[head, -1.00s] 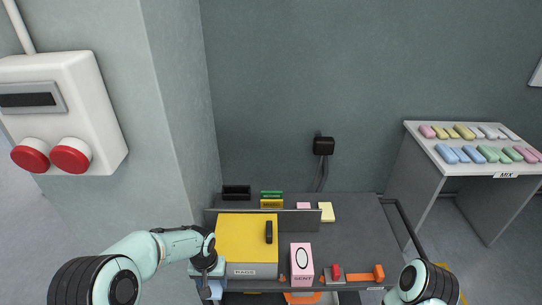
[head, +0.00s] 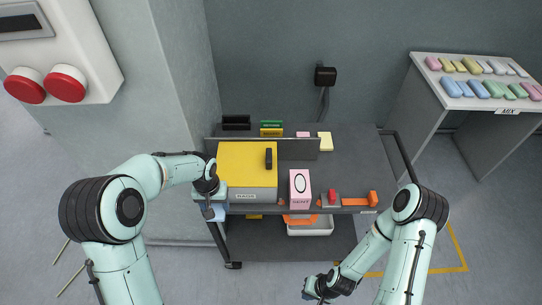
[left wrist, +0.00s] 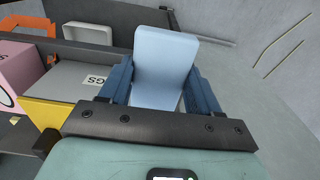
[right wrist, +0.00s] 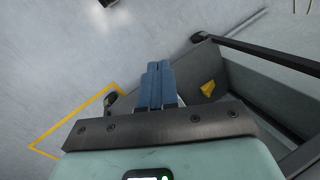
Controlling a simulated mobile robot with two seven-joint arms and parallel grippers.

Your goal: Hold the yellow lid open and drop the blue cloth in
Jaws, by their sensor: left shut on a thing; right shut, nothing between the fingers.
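The yellow lid (head: 240,165) lies shut on top of the grey RAGS box (head: 256,196). Its black handle (head: 268,158) is near the right edge. My left gripper (head: 211,211) is at the front left corner of the box, outside it. It is shut on the light blue cloth (left wrist: 163,58), which stands out between the fingers in the left wrist view. My right gripper (head: 312,293) is low in front of the cart, away from the lid. In the right wrist view its fingers (right wrist: 157,82) are together and empty.
A pink box (head: 300,190) stands right of the RAGS box. A red button block (head: 332,198) and an orange piece (head: 373,198) are further right. A grey upright plate (head: 298,148) runs behind. A white bin (head: 312,228) is on the lower shelf. A side table (head: 470,120) holds coloured pieces.

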